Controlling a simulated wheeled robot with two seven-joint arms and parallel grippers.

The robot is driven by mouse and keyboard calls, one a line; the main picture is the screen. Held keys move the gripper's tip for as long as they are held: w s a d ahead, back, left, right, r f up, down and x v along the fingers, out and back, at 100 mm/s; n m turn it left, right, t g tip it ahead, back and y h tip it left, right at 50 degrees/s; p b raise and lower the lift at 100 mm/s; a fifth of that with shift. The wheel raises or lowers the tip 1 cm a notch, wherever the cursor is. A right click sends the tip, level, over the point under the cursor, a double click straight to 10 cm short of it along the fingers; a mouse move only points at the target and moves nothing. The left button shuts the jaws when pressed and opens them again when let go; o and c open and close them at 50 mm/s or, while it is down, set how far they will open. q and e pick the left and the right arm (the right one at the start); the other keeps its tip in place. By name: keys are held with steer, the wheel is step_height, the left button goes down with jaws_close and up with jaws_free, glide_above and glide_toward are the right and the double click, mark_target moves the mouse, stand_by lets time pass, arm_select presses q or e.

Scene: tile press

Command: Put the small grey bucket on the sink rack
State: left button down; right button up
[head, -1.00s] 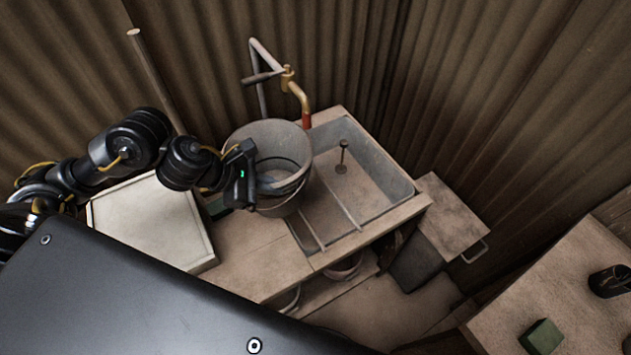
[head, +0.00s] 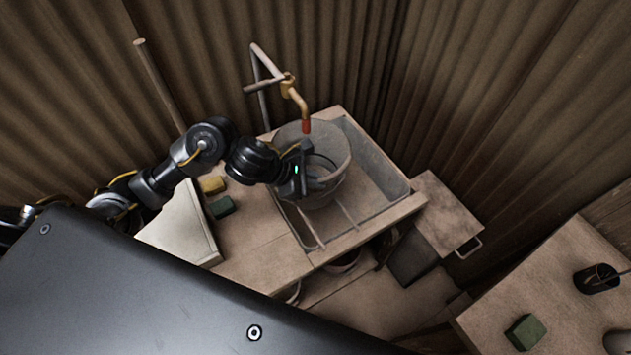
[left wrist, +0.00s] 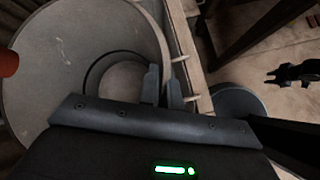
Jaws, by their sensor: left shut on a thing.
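The small grey bucket (head: 336,165) is upright over the left part of the sink (head: 385,190). My left gripper (head: 304,172) is shut on the bucket's near left wall. In the left wrist view, the fingers (left wrist: 163,88) pinch the rim of the bucket (left wrist: 115,35). The sink rack shows as thin bars (head: 347,216) across the sink, partly hidden under the bucket. I cannot tell whether the bucket's base touches them.
A brass tap (head: 291,91) with a red tip hangs at the bucket's back rim. The sink's right part is clear. A side table (head: 560,270) stands at lower right.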

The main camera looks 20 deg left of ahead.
arm_select(q)
steer(key=shift+a+f, duration=0.1)
steer(key=shift+f, duration=0.55)
steer(key=shift+f, duration=0.2)
steer(key=c, duration=1.6)
jaws_free()
steer(key=shift+s+a+r, duration=0.1)
steer(key=shift+a+r, duration=0.05)
steer(key=shift+r, duration=0.2)
steer(key=v, duration=1.1)
steer(key=shift+s+a+r, duration=0.15)
steer(key=shift+s, duration=0.05)
